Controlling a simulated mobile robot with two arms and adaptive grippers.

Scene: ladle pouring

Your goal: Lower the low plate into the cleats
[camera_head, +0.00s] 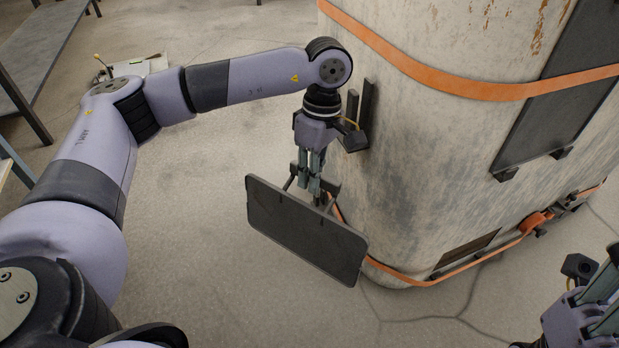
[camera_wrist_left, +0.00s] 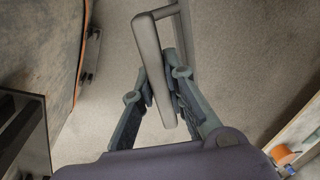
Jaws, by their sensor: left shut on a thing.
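The low plate (camera_head: 300,228), a dark flat panel with rounded corners, hangs tilted in the air in the head view, apart from the large worn vessel (camera_head: 400,150). My left gripper (camera_head: 308,185) is above and behind it, shut on its handle. In the left wrist view the fingers (camera_wrist_left: 158,95) close on the grey handle bar (camera_wrist_left: 155,60). Small dark cleats (camera_head: 437,274) sit low on the vessel, below a brownish rectangle. They also seem to show in the left wrist view (camera_wrist_left: 88,76). My right gripper (camera_head: 600,300) is cut off at the right edge, and its closure is unclear.
Orange bands (camera_head: 450,85) circle the vessel, the lower one with a buckle (camera_head: 535,222). An upper dark plate (camera_head: 565,90) is mounted on the wall. A dark bracket (camera_head: 357,120) juts out beside my left wrist. The floor (camera_head: 190,240) left of the plate is clear.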

